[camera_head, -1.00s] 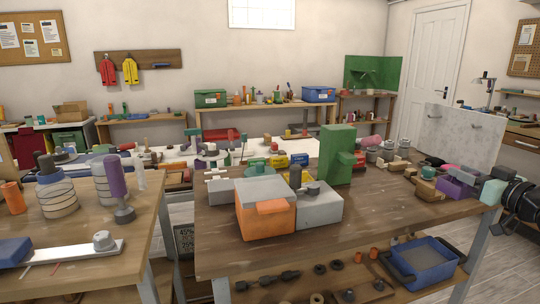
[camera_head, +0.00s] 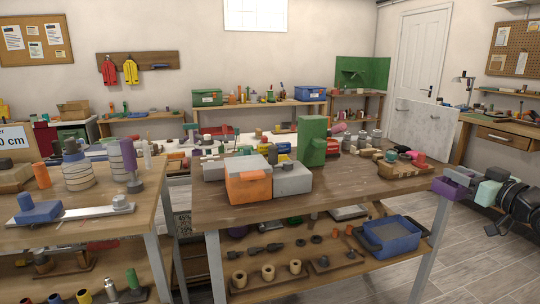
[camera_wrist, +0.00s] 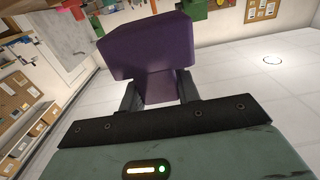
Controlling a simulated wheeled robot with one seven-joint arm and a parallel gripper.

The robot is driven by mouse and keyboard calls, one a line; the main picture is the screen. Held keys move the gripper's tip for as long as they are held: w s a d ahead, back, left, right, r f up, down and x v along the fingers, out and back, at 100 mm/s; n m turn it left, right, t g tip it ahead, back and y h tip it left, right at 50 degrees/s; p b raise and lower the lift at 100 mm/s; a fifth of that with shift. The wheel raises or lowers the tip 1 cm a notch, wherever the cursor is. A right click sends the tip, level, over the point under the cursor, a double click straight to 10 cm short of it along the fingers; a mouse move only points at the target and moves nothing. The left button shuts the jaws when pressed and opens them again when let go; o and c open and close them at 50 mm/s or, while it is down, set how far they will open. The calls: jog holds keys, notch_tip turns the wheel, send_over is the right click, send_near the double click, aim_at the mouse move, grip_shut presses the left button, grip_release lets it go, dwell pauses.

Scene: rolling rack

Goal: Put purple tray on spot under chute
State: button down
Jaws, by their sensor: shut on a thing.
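The purple tray (camera_head: 449,188) is held off the right end of the middle bench, above the floor. It also fills the upper middle of the wrist view (camera_wrist: 148,48), seen from close up. My gripper (camera_head: 468,181) reaches in from the right and is shut on the tray's near part. In the wrist view my gripper (camera_wrist: 158,92) has a dark finger on each side of the tray's narrow part. I cannot make out for certain a chute or a marked spot under it.
The middle bench (camera_head: 350,190) carries a grey and orange box (camera_head: 248,187), a tall green block (camera_head: 312,140) and small parts. A blue bin (camera_head: 391,236) is on its lower shelf. A left bench (camera_head: 90,225) holds tools. The floor at right (camera_head: 485,260) is clear.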

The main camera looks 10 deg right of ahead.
jog(key=shift+w+a+f, duration=0.25)
jog(key=shift+w+f, duration=0.2)
jog(key=shift+f, duration=0.1)
jog(key=shift+a+f, duration=0.1)
jog(key=shift+f, duration=0.2)
jog(key=w+a+f+y+p, duration=0.1)
jog(key=w+a+f+p, duration=0.15)
jog(key=a+f, duration=1.15)
jog(key=s+a+f+h+p, duration=0.1)
jog(key=s+a+f, duration=0.2)
jog(key=a+f, duration=0.2)
jog(key=s+a+f+m+h, duration=0.1)
jog(key=s+a+f, duration=0.2)
jog(key=a+f, duration=0.2)
notch_tip(320, 180, down, 2)
jog(key=shift+s+a+f+h+p, duration=0.2)
jog(key=shift+s+a+h+p, duration=0.1)
jog(key=shift+a+p, duration=0.1)
jog(key=shift+f, duration=0.1)
jog(key=shift+w+a, duration=0.1)
jog(key=shift+a, duration=0.05)
